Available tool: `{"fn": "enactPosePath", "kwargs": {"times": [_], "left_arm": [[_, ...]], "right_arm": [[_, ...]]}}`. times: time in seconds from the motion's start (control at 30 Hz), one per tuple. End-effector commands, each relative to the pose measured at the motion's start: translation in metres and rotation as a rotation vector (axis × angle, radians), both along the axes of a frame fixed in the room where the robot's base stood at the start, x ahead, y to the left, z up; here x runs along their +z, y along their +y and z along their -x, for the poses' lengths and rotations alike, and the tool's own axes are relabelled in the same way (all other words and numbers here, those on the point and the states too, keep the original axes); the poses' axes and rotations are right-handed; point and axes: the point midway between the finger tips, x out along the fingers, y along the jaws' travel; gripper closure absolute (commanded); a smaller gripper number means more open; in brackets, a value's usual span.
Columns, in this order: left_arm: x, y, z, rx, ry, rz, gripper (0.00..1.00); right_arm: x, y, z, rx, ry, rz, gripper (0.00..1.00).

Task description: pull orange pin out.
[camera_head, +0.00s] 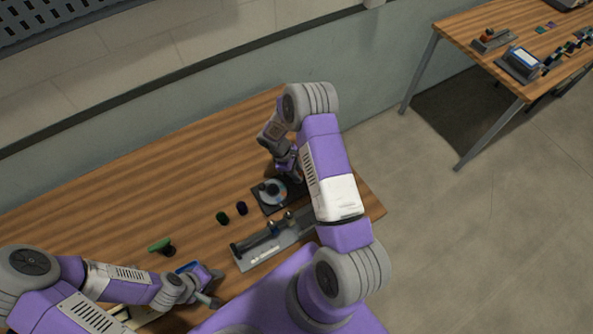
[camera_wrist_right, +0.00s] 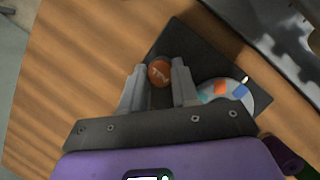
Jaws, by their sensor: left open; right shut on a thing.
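The orange pin (camera_wrist_right: 160,73) shows its round orange top with light markings in the right wrist view. It stands over a dark square base (camera_wrist_right: 196,62), between the fingers of my right gripper (camera_wrist_right: 158,80), which is shut on it. I cannot tell whether the pin is still seated in the base. In the head view, the right gripper (camera_head: 293,168) is at the base's far right edge and the pin is hidden by my arm. My left gripper (camera_head: 208,286) is open, low over the table's front, away from the base.
A multicoloured disc (camera_wrist_right: 225,92) lies on the base beside the pin. Dark green (camera_head: 222,218) and purple (camera_head: 242,208) small cylinders stand left of it. A long grey metal fixture (camera_head: 262,252) lies in front. A green-topped piece (camera_head: 160,245) is farther left. The table's back left is clear.

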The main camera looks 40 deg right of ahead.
Motion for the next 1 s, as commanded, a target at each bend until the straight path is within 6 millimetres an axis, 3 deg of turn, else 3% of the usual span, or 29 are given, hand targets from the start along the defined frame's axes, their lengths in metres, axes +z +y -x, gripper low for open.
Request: {"fn": "enactPosePath", "kwargs": {"times": [0.27,0.47,0.5,0.67,1.0], "left_arm": [[0.000,0.000,0.000,0.000,0.000,0.000,0.57],[0.000,0.000,0.000,0.000,0.000,0.000,0.57],[0.000,0.000,0.000,0.000,0.000,0.000,0.57],[0.000,0.000,0.000,0.000,0.000,0.000,0.57],[0.000,0.000,0.000,0.000,0.000,0.000,0.57]], "right_arm": [[0.017,0.000,0.000,0.001,-0.002,0.001,1.00],[0.017,0.000,0.000,0.000,0.000,0.000,1.00],[0.017,0.000,0.000,0.000,0.000,0.000,0.69],[0.017,0.000,0.000,0.000,0.000,0.000,0.45],[0.021,0.001,-0.002,0.000,-0.001,0.000,0.45]]}}
